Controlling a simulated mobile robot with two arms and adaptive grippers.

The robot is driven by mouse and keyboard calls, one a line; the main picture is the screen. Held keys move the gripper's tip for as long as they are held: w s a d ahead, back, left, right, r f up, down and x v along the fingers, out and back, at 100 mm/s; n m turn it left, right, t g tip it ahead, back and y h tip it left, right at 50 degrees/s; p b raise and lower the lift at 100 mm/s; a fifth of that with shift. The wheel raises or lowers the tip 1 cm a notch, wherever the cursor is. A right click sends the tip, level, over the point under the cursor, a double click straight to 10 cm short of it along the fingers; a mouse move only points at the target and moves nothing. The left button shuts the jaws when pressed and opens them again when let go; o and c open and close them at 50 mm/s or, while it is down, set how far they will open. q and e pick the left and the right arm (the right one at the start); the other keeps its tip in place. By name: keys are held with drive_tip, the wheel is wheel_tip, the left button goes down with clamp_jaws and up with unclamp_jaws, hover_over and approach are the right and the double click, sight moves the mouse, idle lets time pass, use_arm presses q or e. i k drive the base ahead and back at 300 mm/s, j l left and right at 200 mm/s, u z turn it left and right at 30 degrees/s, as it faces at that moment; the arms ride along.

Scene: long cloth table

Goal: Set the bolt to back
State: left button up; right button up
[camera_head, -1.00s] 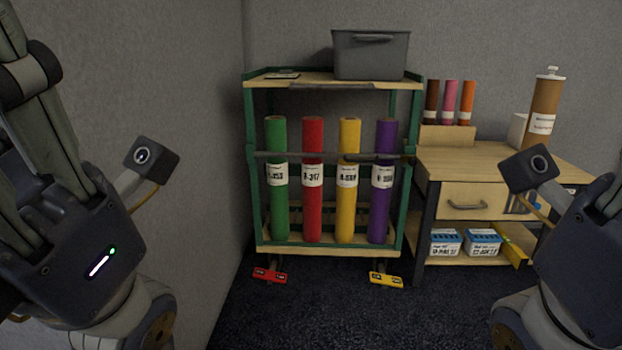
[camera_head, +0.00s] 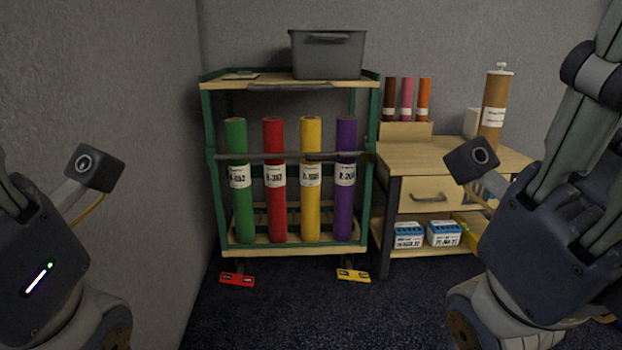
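Several upright cloth bolts stand in a green-framed rack: a green one (camera_head: 238,210), a red one (camera_head: 275,210), a yellow one (camera_head: 311,215) and a purple one (camera_head: 345,212). Each has a white label whose print is too small to read surely. A grey bar (camera_head: 265,156) crosses in front of them, with a darker piece (camera_head: 328,156) on it before the yellow and purple bolts. My two wrists are at the left and right edges, well in front of the rack. No fingertips show, so neither gripper can be seen to be open or shut.
A grey bin (camera_head: 330,58) sits on the rack's top. Below the rack are a red pedal (camera_head: 237,280) and a yellow pedal (camera_head: 353,275). A wooden drawer table (camera_head: 430,155) stands at its right, holding small rolls and a brown cylinder (camera_head: 493,105). Dark carpet in front is clear.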

sight(371, 157)
drive_tip(key=i+l+u, duration=0.1)
drive_tip(key=l, duration=0.25)
drive_tip(key=i+l+u, duration=0.25)
drive_tip(key=l, duration=0.4)
drive_tip(key=i+l+u, duration=0.15)
drive_tip(key=l, duration=0.25)
